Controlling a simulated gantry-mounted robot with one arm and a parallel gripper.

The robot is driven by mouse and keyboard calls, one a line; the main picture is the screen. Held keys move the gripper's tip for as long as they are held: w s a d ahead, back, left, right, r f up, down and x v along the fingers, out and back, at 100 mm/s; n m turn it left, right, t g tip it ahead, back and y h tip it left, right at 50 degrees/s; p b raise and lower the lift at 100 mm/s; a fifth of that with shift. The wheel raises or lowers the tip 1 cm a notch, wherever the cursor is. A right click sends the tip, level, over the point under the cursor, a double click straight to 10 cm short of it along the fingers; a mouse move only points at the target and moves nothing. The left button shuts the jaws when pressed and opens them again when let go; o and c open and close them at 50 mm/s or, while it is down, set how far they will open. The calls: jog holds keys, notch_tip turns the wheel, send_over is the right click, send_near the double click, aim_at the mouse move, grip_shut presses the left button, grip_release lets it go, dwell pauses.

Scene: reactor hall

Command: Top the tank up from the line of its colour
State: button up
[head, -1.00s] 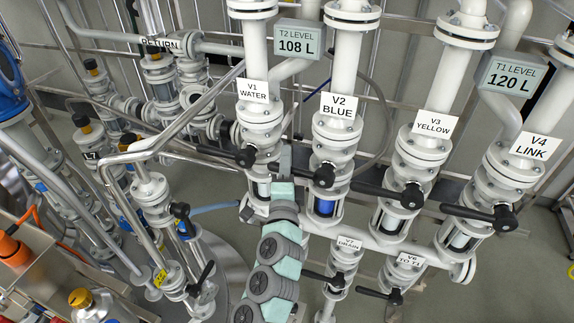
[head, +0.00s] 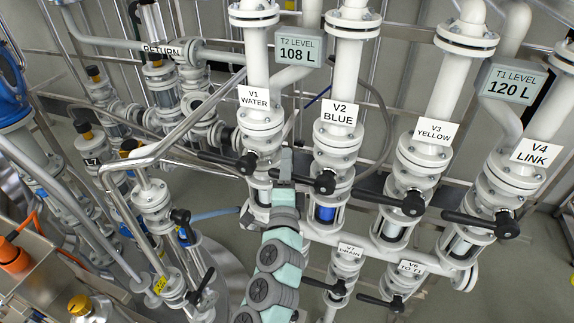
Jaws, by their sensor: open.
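The valves V1 WATER (head: 259,131), V2 BLUE (head: 336,140), V3 YELLOW (head: 418,158) and V4 LINK (head: 509,180) stand in a row on white pipes. Each black lever points left from its hub. The sight glass under V2 (head: 325,214) shows blue. The T2 level display (head: 298,50) reads 108 L and the T1 level display (head: 508,84) reads 120 L. My gripper (head: 284,162) is open between V1 and V2, close to the free end of V2's lever (head: 298,181). I cannot tell whether it touches the lever. My arm hides part of the lower pipe.
Valves V7 DRAIN (head: 347,257) and V6 TO T1 (head: 407,275) sit below the horizontal white manifold pipe. The RETURN line (head: 162,50) and a bent steel pipe (head: 140,160) are at the left. A bench with bottles (head: 82,308) fills the lower left. Floor shows at the lower right.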

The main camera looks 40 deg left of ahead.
jog(key=shift+s, duration=0.1)
jog(key=b+v, duration=0.2)
jog(key=v, duration=0.8)
jog(key=shift+s+d, duration=0.2)
jog(key=shift+d, duration=0.05)
jog(key=shift+f, duration=0.1)
